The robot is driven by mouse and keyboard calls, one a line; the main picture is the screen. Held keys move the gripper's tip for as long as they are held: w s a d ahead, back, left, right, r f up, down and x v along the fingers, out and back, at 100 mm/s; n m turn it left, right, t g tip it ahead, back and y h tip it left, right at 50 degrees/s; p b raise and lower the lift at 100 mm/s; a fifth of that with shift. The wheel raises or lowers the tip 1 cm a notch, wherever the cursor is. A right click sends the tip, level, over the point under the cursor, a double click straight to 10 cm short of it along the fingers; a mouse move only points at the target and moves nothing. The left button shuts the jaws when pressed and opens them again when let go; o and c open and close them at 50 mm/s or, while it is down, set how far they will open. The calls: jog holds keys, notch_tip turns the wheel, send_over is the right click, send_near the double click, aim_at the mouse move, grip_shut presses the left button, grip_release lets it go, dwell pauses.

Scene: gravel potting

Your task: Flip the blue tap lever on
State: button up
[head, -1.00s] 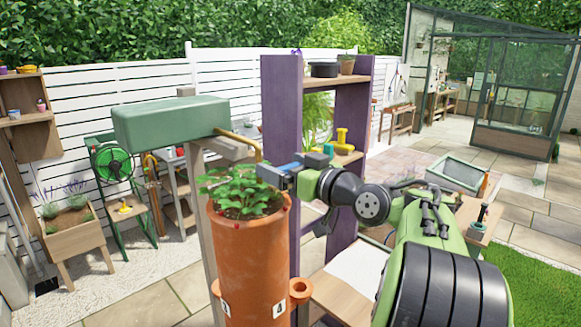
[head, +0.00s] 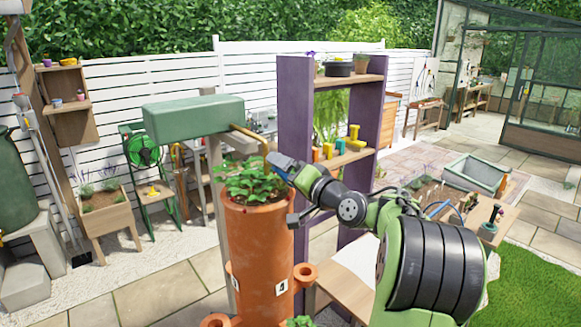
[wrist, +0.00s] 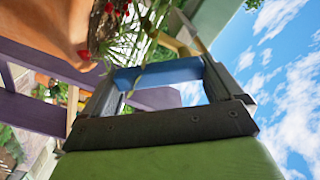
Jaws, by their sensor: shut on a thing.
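The green water tank (head: 192,117) stands on a post, with a brass spout (head: 250,134) bending down over a terracotta strawberry planter (head: 262,240). In the wrist view the blue tap lever (wrist: 160,73) lies as a flat bar across the space between my gripper's two dark fingers. My gripper (wrist: 158,76) is shut on it. In the head view my gripper (head: 277,162) is beside the spout's end, just above the leafy plant (head: 255,184). There the lever is small and partly hidden by the gripper, so its exact angle is hard to read.
A purple shelf (head: 296,120) stands close behind my gripper. A green hose reel (head: 143,150) stands at the left by the white fence.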

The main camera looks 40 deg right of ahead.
jog(key=m, duration=0.1)
jog(key=m+p, duration=0.1)
jog(key=m, duration=0.1)
jog(key=a+m, duration=0.1)
jog(key=shift+f+m+p, duration=0.3)
jog(key=shift+p, duration=0.05)
jog(key=shift+a+f+m+p, duration=0.1)
jog(key=shift+a+m+p, duration=0.1)
jog(key=shift+m+p, duration=0.35)
jog(key=shift+a+f+m+p, duration=0.1)
jog(key=shift+a+m+p, duration=0.1)
jog(key=shift+m, duration=0.65)
jog(key=o, duration=1.1)
jog(key=shift+o, duration=0.2)
jog(key=shift+w+f, duration=0.1)
jog(key=shift+w, duration=0.05)
jog(key=s+b, duration=0.5)
jog(key=s, duration=1)
jog(key=shift+s+d, duration=0.2)
jog(key=shift+s, duration=0.2)
